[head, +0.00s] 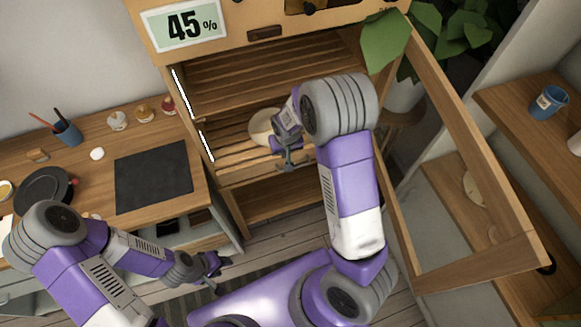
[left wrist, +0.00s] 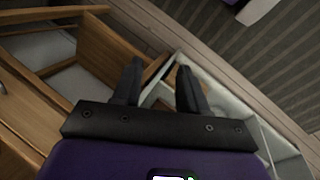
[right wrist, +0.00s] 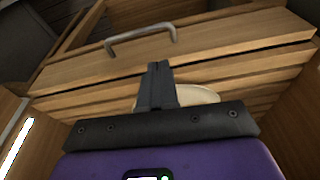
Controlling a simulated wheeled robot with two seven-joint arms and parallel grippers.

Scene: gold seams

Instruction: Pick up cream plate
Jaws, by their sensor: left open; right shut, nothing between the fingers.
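The cream plate (head: 263,128) lies on the lower slatted shelf of the wooden cabinet, partly hidden by my right wrist. In the right wrist view a pale part of the plate (right wrist: 200,95) shows just behind the shut fingers. My right gripper (head: 288,162) is shut and empty, reaching into the cabinet beside the plate; contact cannot be told. Its fingers (right wrist: 157,75) are together in the right wrist view. My left gripper (head: 217,264) is open and empty, low in front of the counter. Its fingers (left wrist: 157,75) stand apart in the left wrist view.
The cabinet's framed door (head: 470,160) stands open at the right. Cabinet walls and slatted shelves (head: 270,75) enclose my right gripper.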

